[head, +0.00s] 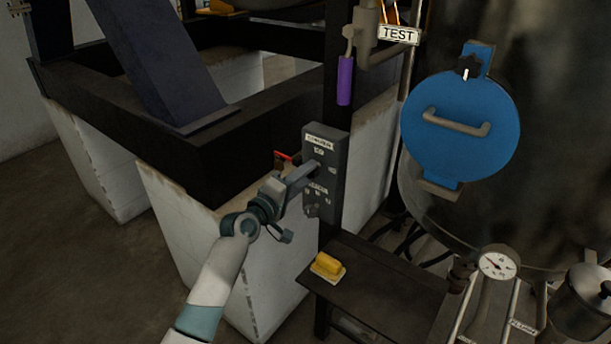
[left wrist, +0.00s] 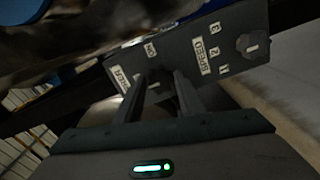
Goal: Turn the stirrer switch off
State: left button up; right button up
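The grey switch panel (head: 340,160) is fixed to a dark post in the head view, with a label at its top that is too small to read surely. In the left wrist view the panel (left wrist: 235,22) shows a partly hidden label ending in "RER", a small ON label (left wrist: 151,49) and a SPEED label (left wrist: 207,52). My left gripper (head: 312,166) is at the panel's upper half, below the top label. Its two fingers (left wrist: 160,76) stand apart, with a small dark part showing between their tips. The switch's position and any contact are unclear. My right gripper is out of view.
A speed knob (left wrist: 253,45) sits on the panel's lower part. A dark shelf (head: 385,295) with a yellow object (head: 327,265) stands below. A purple-handled item (head: 345,82) hangs above. A large dark vessel with a blue round hatch (head: 460,125) is at right.

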pick_arm(q)
jog(key=o, duration=0.4)
jog(key=shift+c, duration=0.2)
jog(key=shift+s+a, duration=0.1)
jog(key=b+v, duration=0.4)
jog(key=v, duration=1.3)
jog(key=shift+b, duration=0.35)
